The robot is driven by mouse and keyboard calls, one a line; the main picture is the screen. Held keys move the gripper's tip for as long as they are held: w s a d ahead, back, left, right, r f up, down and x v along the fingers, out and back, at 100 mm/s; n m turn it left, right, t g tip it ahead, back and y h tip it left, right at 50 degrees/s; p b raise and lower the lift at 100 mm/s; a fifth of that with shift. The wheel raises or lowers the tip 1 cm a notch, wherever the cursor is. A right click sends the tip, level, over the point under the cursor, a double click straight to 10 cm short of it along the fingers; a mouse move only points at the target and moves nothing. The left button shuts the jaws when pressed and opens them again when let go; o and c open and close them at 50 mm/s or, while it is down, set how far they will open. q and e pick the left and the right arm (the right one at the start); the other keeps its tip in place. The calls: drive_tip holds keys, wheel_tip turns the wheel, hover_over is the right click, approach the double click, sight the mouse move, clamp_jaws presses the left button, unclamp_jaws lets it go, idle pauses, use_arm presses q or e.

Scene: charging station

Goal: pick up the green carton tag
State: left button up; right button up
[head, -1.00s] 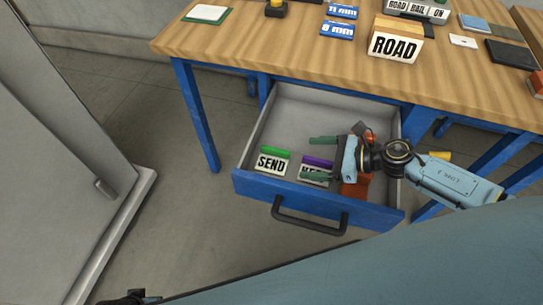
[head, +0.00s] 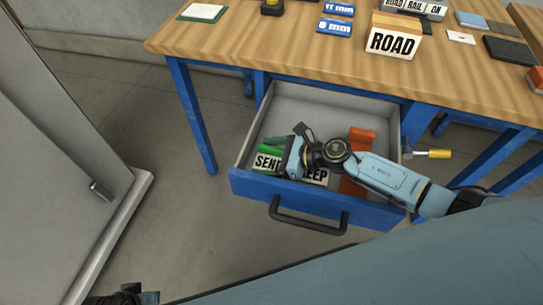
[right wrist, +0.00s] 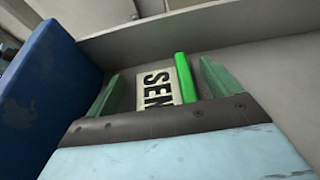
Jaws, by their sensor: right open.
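The green carton tag (head: 271,148) is a pale block marked SEND with a green top strip. It stands in the left part of the open drawer. My right gripper (head: 265,157) is open over it and partly hides it. In the right wrist view, the tag (right wrist: 158,90) and its green strip (right wrist: 186,78) lie between the two green fingers of the gripper (right wrist: 160,87). The right finger is close to the green strip; I cannot tell whether they touch. The left finger is farther off. My left gripper's fingers do not show.
The drawer (head: 310,105) has a blue front with a dark handle (head: 308,222). A tag marked KEEP (head: 318,176) stands right of SEND, partly under my arm. An orange-red block (head: 360,145) is farther right. The wooden table (head: 260,50) is above, and a grey door panel (head: 50,160) stands left.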

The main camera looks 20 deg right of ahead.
drive_tip(key=shift+w+a, duration=0.1)
drive_tip(key=c, duration=1.1)
drive_tip(key=shift+o, duration=0.2)
